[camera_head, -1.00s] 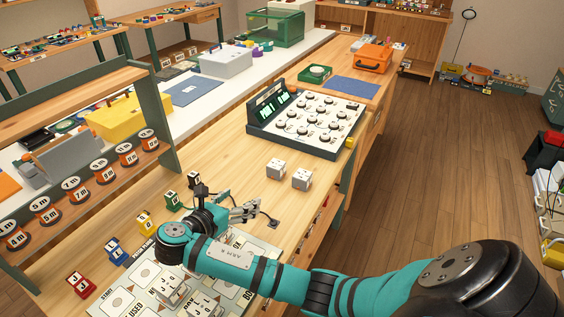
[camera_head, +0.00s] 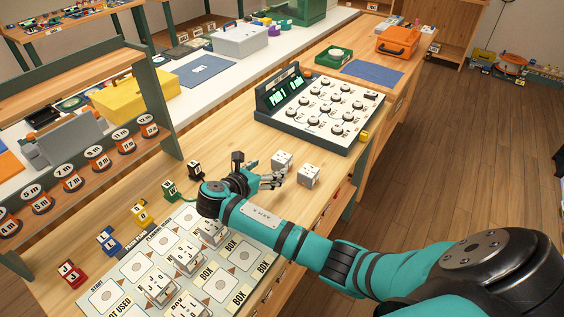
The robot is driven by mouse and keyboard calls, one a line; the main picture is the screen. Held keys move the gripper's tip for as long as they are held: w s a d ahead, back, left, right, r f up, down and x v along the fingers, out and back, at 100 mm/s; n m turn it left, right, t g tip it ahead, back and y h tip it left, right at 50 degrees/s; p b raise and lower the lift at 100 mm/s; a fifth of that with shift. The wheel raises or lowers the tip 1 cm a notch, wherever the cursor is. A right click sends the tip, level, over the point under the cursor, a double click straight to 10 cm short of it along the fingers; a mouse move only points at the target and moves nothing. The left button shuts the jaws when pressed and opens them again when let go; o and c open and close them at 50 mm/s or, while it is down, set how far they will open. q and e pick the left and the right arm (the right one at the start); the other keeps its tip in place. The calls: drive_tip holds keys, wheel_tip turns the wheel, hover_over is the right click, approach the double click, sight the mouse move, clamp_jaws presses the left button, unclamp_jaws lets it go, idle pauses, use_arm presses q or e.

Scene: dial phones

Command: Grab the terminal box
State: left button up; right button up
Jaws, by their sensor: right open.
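Two small white boxes stand on the wooden bench in front of the dial panel: a left box (camera_head: 282,161) and a right box (camera_head: 308,176). I take these as terminal boxes; I cannot tell which one is meant. My right gripper (camera_head: 275,180) is open and empty, with its fingers just left of and below the two boxes. Its fingertips are very close to the left box; I cannot tell if they touch. More white boxes (camera_head: 187,258) stand on the printed mat (camera_head: 227,289), partly hidden by my right arm. My left gripper is out of view.
The dial panel (camera_head: 338,108) with a green display stands behind the boxes. Small coloured blocks, red (camera_head: 71,273), blue (camera_head: 109,240), yellow (camera_head: 140,213) and green (camera_head: 170,190), line the mat's back edge with a black one (camera_head: 195,169). Bare bench lies left of the panel.

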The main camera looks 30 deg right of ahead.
sight(283, 159)
drive_tip(key=x, duration=0.3)
drive_tip(key=shift+d, duration=0.15)
drive_tip(key=shift+r+x, duration=0.2)
drive_tip(key=shift+x, duration=1.15)
drive_tip(key=shift+r+x, duration=0.2)
drive_tip(key=shift+x, duration=1.15)
drive_tip(key=shift+d, duration=0.1)
drive_tip(key=shift+c, duration=0.3)
drive_tip(key=c, duration=1.2)
drive_tip(key=shift+r, duration=0.15)
